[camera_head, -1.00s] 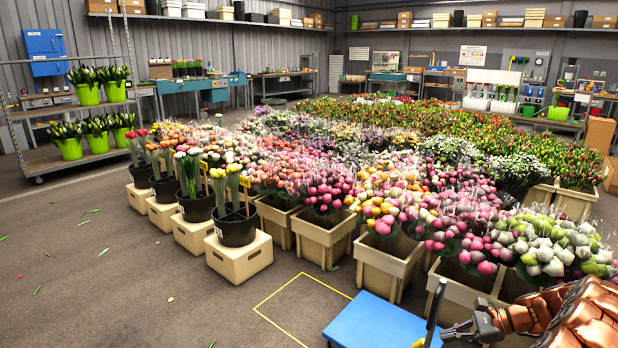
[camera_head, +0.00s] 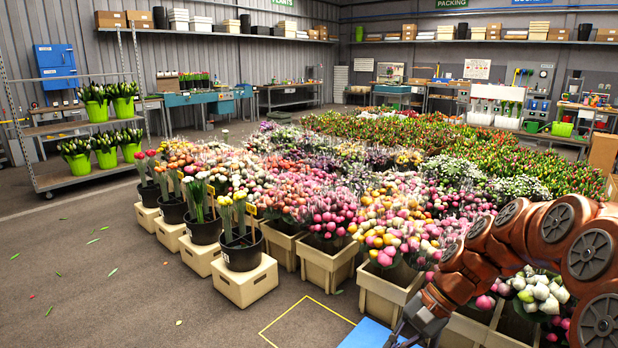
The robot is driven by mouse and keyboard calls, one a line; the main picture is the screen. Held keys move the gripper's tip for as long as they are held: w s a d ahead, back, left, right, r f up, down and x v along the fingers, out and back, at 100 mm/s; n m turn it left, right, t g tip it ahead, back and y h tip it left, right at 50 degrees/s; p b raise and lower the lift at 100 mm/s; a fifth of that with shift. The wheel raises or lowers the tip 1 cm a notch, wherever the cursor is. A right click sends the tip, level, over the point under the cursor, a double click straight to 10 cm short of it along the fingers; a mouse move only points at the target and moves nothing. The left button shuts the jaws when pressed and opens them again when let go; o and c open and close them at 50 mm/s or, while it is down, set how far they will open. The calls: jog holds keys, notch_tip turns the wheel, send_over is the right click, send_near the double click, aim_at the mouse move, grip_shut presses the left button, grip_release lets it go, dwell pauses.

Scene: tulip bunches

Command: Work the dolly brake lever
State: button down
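The blue dolly (camera_head: 366,335) is at the bottom edge, with only its far part in view. My copper-coloured arm comes in from the right and bends down to my gripper (camera_head: 404,336) at the dolly's right side. The gripper is dark and cut off by the bottom edge, so its fingers and their opening cannot be made out. I cannot pick out the brake lever; it is hidden by the gripper or below the picture. Whether the gripper touches the dolly or lever cannot be told.
Cream crates (camera_head: 388,290) of wrapped tulip bunches stand just beyond the dolly. Black buckets (camera_head: 242,252) on cream boxes stand to the left. A yellow floor outline (camera_head: 306,318) lies beside the dolly. The floor (camera_head: 120,290) at left is clear apart from scattered leaves.

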jog(key=s+a+r+n+h+p, duration=0.2)
jog(key=s+r+n+h+p, duration=0.3)
jog(key=s+r, duration=0.55)
jog(key=s+d+r+n+h+p, duration=0.1)
jog(key=s+d+r+p, duration=0.1)
jog(key=s+p, duration=0.2)
jog(key=s+d+r+n+h+p, duration=0.1)
jog(key=s+p, duration=0.3)
jog(key=s, duration=0.7)
jog(key=shift+d+r+n+h+p, duration=0.3)
jog(key=shift+d+r+h+p, duration=0.1)
jog(key=shift+d+r, duration=0.45)
jog(key=shift+s, duration=0.1)
